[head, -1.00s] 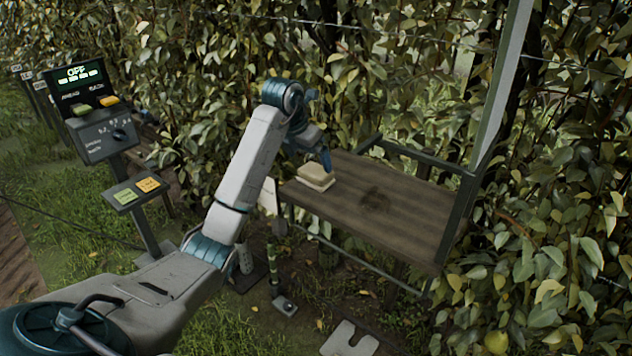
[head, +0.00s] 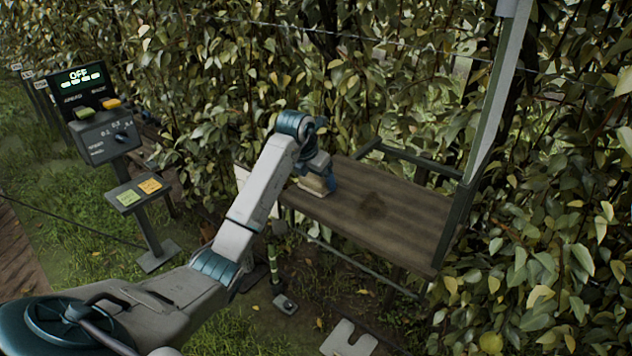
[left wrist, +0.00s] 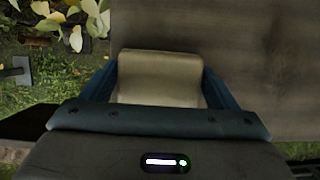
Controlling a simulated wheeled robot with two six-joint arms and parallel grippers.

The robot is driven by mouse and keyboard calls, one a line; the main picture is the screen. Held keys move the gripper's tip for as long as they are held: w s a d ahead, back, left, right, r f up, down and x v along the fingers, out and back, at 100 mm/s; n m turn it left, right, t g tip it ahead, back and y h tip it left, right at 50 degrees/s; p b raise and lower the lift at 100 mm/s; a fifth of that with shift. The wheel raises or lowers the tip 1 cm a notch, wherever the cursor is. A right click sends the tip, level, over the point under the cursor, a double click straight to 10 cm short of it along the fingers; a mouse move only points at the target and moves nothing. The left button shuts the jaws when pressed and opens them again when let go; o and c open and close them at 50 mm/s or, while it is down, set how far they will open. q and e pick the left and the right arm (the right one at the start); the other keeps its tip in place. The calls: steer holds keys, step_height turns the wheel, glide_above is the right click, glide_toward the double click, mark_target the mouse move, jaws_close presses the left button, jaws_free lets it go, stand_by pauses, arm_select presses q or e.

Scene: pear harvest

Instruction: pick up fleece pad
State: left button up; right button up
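The fleece pad (head: 313,186) is a cream, folded block lying on the left part of the wooden shelf (head: 400,215). My left gripper (head: 325,184) is down at the pad and hides part of it in the head view. In the left wrist view the pad (left wrist: 160,78) lies between the two blue fingers, one on each side. The fingers (left wrist: 160,88) are spread about as wide as the pad, and I cannot see clear contact. My right gripper is not in view.
A control panel (head: 95,115) with an OFF display stands at the left, with a small green and orange button plate (head: 139,193) below it. A post (head: 495,100) and rail bound the shelf's right side. Leafy hedge stands behind. The shelf's right half is bare.

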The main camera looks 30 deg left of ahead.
arm_select(q)
steer(key=shift+c, duration=0.3)
steer(key=shift+r+b, duration=0.5)
step_height(320, 180, up, 2)
steer(key=shift+b, duration=0.75)
steer(key=s+d, duration=0.1)
steer(key=s+d+b, duration=0.1)
steer(key=s+d, duration=0.1)
steer(key=shift+s+d+r, duration=0.15)
steer(key=shift+s+r, duration=0.05)
steer(key=shift+r, duration=0.15)
steer(key=s+d+r+p, duration=0.1)
steer(key=s+d+p, duration=0.6)
steer(key=s+p, duration=0.1)
steer(key=shift+s+d+r+p, duration=0.15)
steer(key=shift+d+p, duration=0.2)
